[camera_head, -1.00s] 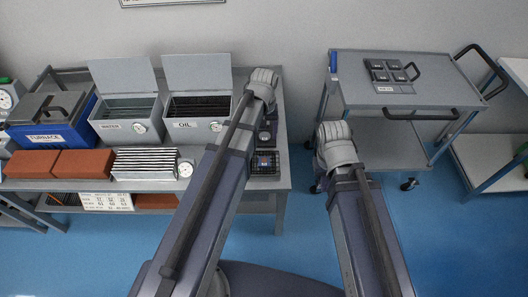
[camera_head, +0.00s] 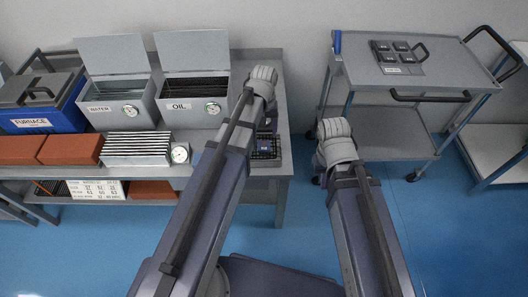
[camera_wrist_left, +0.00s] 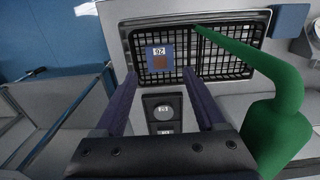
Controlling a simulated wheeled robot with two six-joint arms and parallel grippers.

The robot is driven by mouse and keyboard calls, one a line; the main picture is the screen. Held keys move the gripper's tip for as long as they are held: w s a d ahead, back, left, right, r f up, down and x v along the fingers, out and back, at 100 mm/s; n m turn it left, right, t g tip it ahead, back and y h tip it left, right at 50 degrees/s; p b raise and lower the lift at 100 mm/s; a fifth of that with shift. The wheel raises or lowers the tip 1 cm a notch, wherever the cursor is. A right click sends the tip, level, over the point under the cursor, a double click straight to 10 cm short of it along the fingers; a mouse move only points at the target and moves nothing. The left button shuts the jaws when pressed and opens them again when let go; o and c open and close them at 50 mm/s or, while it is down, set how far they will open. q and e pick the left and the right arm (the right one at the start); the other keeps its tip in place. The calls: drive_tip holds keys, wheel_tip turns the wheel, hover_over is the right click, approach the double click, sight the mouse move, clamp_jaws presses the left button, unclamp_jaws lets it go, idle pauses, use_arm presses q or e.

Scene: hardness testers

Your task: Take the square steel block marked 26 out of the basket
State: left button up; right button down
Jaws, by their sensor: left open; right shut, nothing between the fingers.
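The black wire basket (camera_wrist_left: 222,60) shows in the left wrist view, and part of it shows in the head view (camera_head: 268,150) at the bench's right end. The square block marked 26 (camera_wrist_left: 160,57) lies in its left part, with a blue face and an upside-down label. My left gripper (camera_wrist_left: 160,77) is open and empty. Its fingers point toward the basket, one on either side of the block in the picture; I cannot tell the height between them. In the head view my left arm hides its own gripper. My right gripper is out of sight below its arm.
A dark holder with round-faced pieces (camera_wrist_left: 163,106) is near the basket. The oil tank (camera_head: 193,103), water tank (camera_head: 115,104) and furnace (camera_head: 40,103) stand left. A grey cart (camera_head: 400,75) is right, across open floor.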

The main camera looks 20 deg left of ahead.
sight(264, 145)
use_arm(q)
drive_tip(key=shift+f, duration=0.25)
wheel_tip(264, 145, down, 6)
drive_tip(key=b, duration=0.6)
drive_tip(key=shift+f, duration=0.1)
clamp_jaws()
